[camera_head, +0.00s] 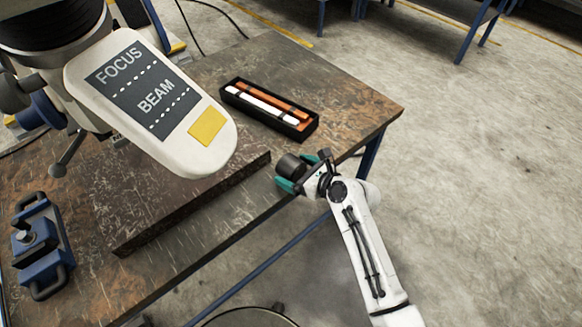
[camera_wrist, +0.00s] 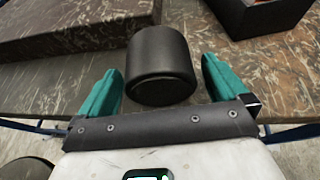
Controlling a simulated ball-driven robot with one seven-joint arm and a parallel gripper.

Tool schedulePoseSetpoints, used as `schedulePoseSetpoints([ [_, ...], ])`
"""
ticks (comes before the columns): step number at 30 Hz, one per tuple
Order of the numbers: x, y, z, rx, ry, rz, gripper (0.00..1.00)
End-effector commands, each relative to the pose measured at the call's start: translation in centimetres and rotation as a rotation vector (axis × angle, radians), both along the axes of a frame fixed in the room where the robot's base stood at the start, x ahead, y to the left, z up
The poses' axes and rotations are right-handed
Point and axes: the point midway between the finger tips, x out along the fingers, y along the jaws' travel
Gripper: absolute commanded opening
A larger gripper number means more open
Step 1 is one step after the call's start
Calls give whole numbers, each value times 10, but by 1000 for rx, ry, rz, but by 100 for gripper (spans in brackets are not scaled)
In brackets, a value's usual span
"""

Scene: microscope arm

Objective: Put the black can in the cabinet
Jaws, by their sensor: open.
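The black can (camera_head: 290,166) stands on the worn table (camera_head: 335,85) near its front edge, beside a raised slab. My gripper (camera_head: 287,183) reaches in over the table edge from the right; in the wrist view my gripper (camera_wrist: 160,85) is open, with a gap between each finger and the can. No cabinet can be made out in either view.
A dark slab (camera_head: 180,195) lies left of the can. An open black box (camera_head: 270,110) with white and orange sticks lies behind it. A blue device (camera_head: 42,245) sits at the left. A large microscope arm (camera_head: 150,100) labelled FOCUS and BEAM overhangs the table.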

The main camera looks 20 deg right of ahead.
Motion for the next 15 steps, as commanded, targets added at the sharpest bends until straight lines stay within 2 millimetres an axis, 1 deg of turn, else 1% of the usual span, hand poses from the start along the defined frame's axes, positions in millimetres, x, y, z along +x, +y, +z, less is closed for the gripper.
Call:
schedulePoseSetpoints([
  [1,6,3,-3,1,0,2,100],
  [3,12,6,-6,0,0,1,100],
  [6,17,8,-8,0,0,1,100],
  [13,17,8,-8,-1,0,0,100],
  [15,17,8,-8,-1,0,0,94],
])
